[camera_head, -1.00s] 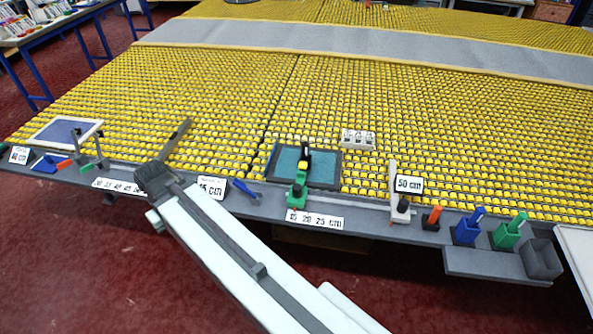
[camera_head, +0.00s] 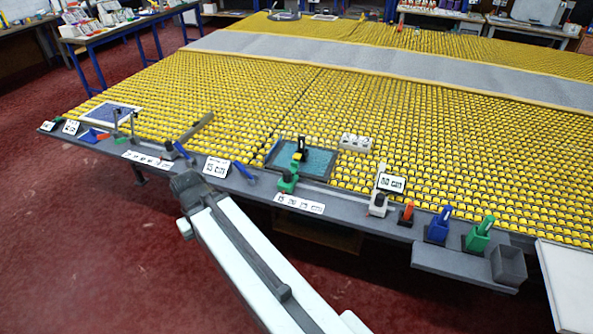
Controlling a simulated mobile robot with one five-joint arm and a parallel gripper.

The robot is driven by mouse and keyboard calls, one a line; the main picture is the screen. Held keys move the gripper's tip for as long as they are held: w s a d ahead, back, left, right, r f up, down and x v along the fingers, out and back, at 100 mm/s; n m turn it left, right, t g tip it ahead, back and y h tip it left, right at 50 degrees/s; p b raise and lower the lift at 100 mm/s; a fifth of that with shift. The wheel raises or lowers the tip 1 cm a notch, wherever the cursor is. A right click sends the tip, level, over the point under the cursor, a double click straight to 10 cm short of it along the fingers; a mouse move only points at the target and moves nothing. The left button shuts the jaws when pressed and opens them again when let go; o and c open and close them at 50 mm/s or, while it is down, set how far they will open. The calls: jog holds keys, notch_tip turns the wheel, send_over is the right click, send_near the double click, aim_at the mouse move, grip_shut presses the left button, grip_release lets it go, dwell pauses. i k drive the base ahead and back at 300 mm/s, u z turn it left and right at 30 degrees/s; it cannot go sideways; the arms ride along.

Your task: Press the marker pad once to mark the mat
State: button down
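A blue pad in a white frame (camera_head: 112,114) lies further left. I cannot tell which of these is the marker pad. A long grey strip (camera_head: 400,68) runs across the table and may be the mat. My gripper (camera_head: 186,183) is the dark end of my white arm, just off the table's front edge, left of the teal pad. Its fingers are not clear and I see nothing held.
A grey ledge (camera_head: 340,200) along the front holds a green-based tool (camera_head: 288,182), a blue tool (camera_head: 243,172) and number labels. Red floor is open at left.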

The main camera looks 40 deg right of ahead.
aim_at(298, 157)
jog(key=u, duration=5.65)
jog(key=k, duration=0.9)
jog(key=z, duration=5.75)
